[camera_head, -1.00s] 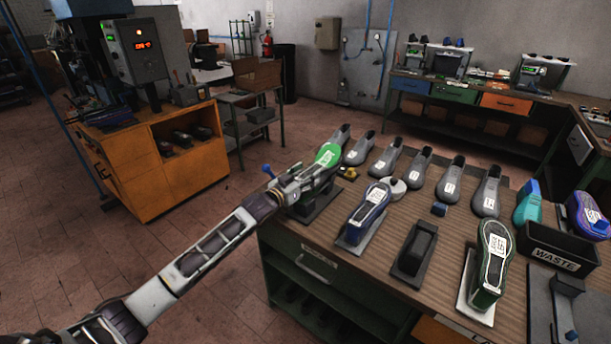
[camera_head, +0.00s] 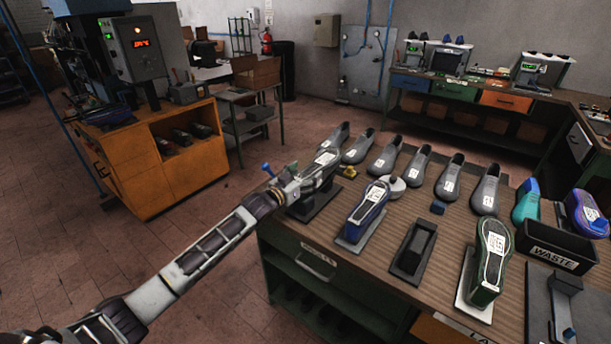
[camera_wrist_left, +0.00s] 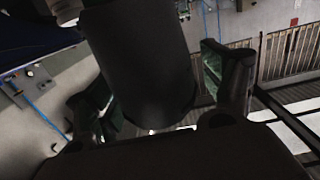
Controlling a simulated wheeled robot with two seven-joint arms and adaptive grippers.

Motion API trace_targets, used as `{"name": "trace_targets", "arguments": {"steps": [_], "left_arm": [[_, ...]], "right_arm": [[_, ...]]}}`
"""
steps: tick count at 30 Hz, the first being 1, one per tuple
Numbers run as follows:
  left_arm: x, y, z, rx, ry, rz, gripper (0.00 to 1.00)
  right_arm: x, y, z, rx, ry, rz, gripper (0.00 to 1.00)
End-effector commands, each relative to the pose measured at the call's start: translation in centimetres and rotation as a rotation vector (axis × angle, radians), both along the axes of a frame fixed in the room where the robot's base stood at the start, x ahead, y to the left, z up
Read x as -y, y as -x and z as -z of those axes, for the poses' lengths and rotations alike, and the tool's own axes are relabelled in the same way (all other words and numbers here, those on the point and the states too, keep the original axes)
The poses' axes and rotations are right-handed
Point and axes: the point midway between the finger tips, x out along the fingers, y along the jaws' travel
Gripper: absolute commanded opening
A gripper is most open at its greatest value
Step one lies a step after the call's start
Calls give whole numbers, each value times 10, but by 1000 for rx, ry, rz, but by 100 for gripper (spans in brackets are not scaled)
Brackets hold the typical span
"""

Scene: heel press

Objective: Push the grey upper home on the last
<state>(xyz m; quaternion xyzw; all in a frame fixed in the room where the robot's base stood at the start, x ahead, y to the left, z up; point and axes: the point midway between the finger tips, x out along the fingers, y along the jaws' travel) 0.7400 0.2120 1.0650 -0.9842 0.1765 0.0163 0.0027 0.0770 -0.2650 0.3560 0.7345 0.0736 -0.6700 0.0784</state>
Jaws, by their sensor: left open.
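The grey upper (camera_head: 325,158) sits sole up, with a white label on it, on a dark stand (camera_head: 317,204) at the left end of the bench. The last inside it cannot be made out. My left gripper (camera_head: 303,180) is at its near left end and partly covers it. In the left wrist view, the open fingers of my left gripper (camera_wrist_left: 155,85) stand either side of a large dark rounded shape (camera_wrist_left: 140,50), seemingly the heel end of the upper. Contact cannot be told. My right gripper is not in view.
On the bench (camera_head: 450,235) stand a blue shoe (camera_head: 365,209), an empty dark stand (camera_head: 412,252) and a green shoe (camera_head: 490,255). Several grey uppers (camera_head: 420,163) line the back edge. A black waste bin (camera_head: 556,246) is at the right. Open floor lies left.

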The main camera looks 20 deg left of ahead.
Motion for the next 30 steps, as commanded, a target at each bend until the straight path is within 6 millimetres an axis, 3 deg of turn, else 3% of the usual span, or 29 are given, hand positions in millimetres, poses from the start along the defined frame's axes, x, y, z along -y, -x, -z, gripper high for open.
{"name": "trace_targets", "arguments": {"steps": [13, 30], "left_arm": [[-4, 8, -1, 1, 0, -1, 82], [-18, 49, -1, 0, 0, 0, 82]], "right_arm": [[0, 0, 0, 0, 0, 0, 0], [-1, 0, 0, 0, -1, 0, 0]]}}
